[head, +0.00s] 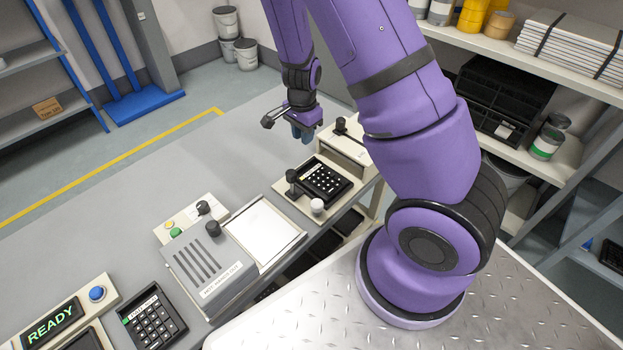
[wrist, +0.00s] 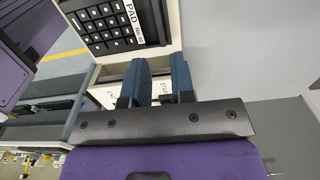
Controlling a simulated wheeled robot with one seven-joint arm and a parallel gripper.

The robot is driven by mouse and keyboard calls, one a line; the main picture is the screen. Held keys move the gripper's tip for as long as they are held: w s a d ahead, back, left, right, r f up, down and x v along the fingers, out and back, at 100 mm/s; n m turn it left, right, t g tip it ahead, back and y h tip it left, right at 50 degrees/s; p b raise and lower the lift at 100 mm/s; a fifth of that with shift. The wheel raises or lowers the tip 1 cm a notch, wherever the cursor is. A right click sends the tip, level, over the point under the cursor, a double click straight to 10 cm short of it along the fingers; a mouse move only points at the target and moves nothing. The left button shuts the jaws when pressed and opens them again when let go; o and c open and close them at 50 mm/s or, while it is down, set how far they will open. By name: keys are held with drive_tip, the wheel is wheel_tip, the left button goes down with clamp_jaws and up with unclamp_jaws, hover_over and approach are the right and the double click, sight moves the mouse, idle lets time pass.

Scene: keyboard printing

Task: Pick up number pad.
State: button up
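A black number pad (head: 325,182) with light-marked keys lies on a pale fixture on the grey table, below and a little right of my gripper in the head view. In the wrist view a black keypad (wrist: 108,25) with a white "PAD" label shows beyond the fingertips, cut off by the top edge. My gripper (head: 302,132) hangs above the table, apart from the pad. In the wrist view its two blue fingers (wrist: 161,62) stand apart with a narrow empty gap. Another black keypad (head: 152,318) with a green-edged label lies at the lower left in the head view.
A black knob (head: 293,176) and a white knob (head: 317,206) flank the pad's fixture. A beige box with a black lever (head: 342,126) stands behind it. A grey slotted unit (head: 208,268) and pale tray (head: 263,232) are to the left. The table's far side is clear.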

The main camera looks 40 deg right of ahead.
sight(304, 165)
drive_tip(key=shift+s+a+f, duration=0.1)
drive_tip(key=shift+f, duration=2.6)
drive_tip(key=shift+s+a+f, duration=0.1)
drive_tip(key=shift+f, duration=2.55)
drive_tip(key=shift+d, duration=0.1)
clamp_jaws()
